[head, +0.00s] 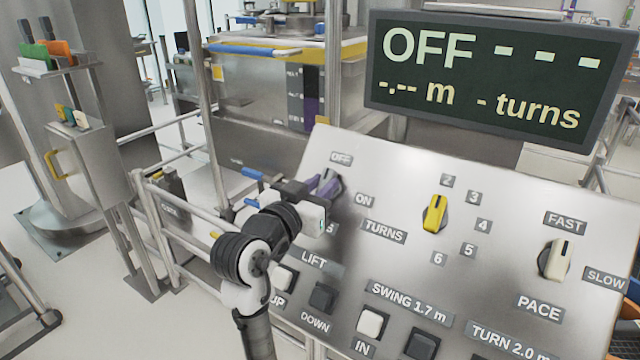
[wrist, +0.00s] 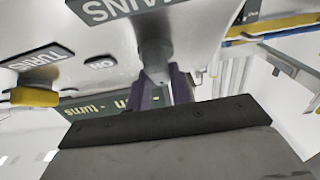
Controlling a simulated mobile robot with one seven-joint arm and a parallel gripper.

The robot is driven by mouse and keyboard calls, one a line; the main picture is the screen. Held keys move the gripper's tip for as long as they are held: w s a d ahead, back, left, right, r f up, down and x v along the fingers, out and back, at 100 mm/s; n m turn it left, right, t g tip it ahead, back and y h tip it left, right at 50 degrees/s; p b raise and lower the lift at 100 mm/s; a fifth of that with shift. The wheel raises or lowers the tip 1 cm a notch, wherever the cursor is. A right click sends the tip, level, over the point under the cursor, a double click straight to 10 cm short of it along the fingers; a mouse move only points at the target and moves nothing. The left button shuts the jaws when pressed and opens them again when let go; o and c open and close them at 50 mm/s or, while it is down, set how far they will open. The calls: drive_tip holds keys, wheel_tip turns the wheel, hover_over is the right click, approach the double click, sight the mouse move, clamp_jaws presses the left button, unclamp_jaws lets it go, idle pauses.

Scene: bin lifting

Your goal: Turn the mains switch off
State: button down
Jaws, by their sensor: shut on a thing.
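The mains switch is a grey knob (wrist: 154,55) on the sloped metal panel (head: 400,180), between the OFF label (head: 341,158) and the ON label (head: 364,200). In the head view my gripper (head: 326,184) mostly hides it. The purple fingers are shut on the knob, one on each side, as the wrist view shows too (wrist: 161,88). Which way the knob points is hard to tell. The display (head: 500,75) above the panel reads OFF, with dashes for the metres and turns.
On the panel are a yellow turns knob (head: 435,214), a white pace knob (head: 554,260), and lift buttons (head: 322,297) and swing buttons (head: 371,322) below. Metal railings (head: 170,210) stand left of the panel. A side stand with coloured tags (head: 58,50) is farther left.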

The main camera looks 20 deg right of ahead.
drive_tip(key=c, duration=1.2)
unclamp_jaws()
drive_tip(key=shift+c, duration=0.2)
drive_tip(key=b+v, duration=0.6)
drive_tip(key=v, duration=0.8)
drive_tip(key=shift+w, duration=0.1)
